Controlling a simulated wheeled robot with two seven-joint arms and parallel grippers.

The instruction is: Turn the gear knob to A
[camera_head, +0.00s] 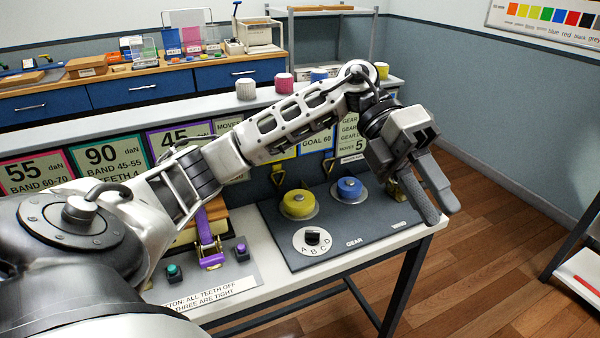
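Which letter the knob points to is too small to tell. My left gripper (441,213) hangs in the air to the right of the knob, past the panel's right side, fingers pointing down and right. Its two fingers are apart, with nothing between them. It does not touch the knob. My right gripper is out of view.
A yellow knob (298,204) and a blue knob (350,188) stand behind the dial. A purple strap buckle (211,256) and two small buttons lie to its left. Signs line the wall behind, partly hidden by my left arm. Wooden floor lies right of the table.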

